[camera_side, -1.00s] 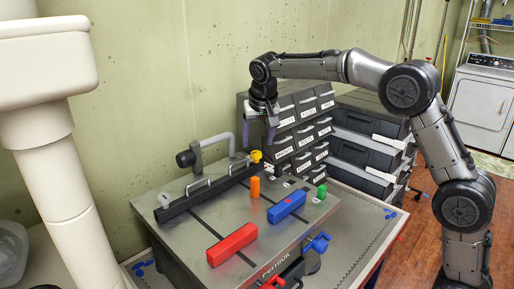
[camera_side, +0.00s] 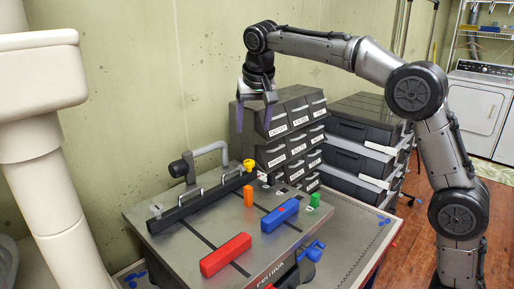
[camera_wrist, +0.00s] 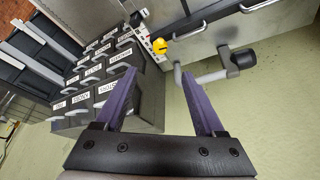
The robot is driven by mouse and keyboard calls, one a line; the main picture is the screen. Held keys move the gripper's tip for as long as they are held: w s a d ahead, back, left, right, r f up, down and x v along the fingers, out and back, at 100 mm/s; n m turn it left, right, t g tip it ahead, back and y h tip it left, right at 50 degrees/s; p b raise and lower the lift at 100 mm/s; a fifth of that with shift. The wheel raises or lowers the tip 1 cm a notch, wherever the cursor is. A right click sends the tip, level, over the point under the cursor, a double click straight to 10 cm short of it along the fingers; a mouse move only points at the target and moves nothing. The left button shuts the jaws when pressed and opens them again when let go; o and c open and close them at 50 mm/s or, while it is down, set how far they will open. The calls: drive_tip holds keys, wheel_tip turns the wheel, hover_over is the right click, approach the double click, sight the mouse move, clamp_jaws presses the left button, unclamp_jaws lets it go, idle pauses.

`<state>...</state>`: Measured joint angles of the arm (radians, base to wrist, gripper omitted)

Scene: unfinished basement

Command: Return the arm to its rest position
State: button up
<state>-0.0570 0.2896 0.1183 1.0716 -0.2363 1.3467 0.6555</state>
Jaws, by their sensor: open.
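My gripper (camera_side: 255,112) hangs from my raised arm in the side view, in front of the wall and at the left end of the labelled drawer cabinet. In the wrist view its two purple fingers (camera_wrist: 165,100) are spread apart with nothing between them. The gripper is above the level of the grey workbench top (camera_side: 185,243) and touches nothing on it that I can see.
Labelled drawers (camera_side: 297,144) stand behind. A yellow knob (camera_wrist: 159,45) shows in the wrist view.

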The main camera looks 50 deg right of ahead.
drive_tip(key=s+r+t, duration=0.1)
drive_tip(key=s+r, duration=0.6)
drive_tip(key=s, duration=0.1)
drive_tip(key=s+f+t, duration=0.1)
drive_tip(key=s, duration=1)
drive_tip(key=s+a+f+n+y, duration=0.2)
drive_tip(key=s+f+n, duration=0.4)
drive_tip(key=s+f, duration=0.9)
wheel_tip(320, 180, down, 2)
drive_tip(key=shift+s+f+n+y, duration=0.25)
drive_tip(key=shift+n+y, duration=0.05)
